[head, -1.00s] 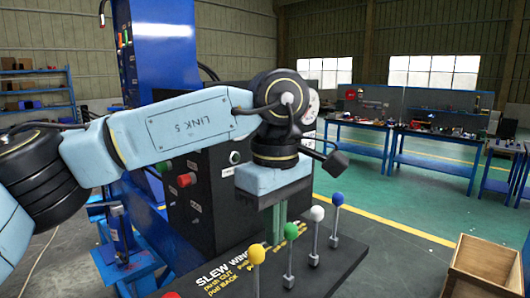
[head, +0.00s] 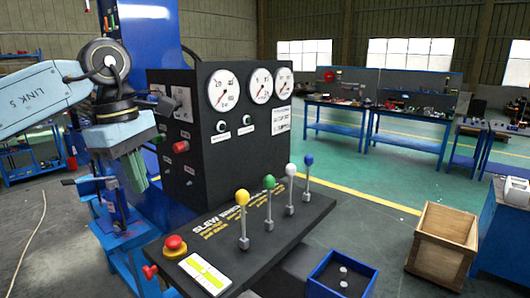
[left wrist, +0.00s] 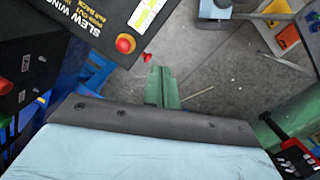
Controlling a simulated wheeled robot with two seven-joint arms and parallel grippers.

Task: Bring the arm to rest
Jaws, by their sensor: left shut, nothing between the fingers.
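My left arm comes in from the left in the head view. Its gripper (head: 134,172) points down with green fingers, left of the black control console (head: 235,130). The fingers are together and empty, clear of the console. In the left wrist view the green fingers (left wrist: 162,88) show side by side above grey floor, below the red mushroom button (left wrist: 125,43). The console's desk carries yellow (head: 242,197), green (head: 269,182), white (head: 290,169) and blue (head: 308,160) knobbed levers, all standing roughly upright. My right gripper is in neither view.
A blue bin (head: 367,284) with small round pieces sits right of the desk. An open wooden crate (head: 447,232) stands on the floor farther right. A blue stand (head: 128,255) is below my left gripper. Workbenches (head: 400,115) line the back; green floor between is clear.

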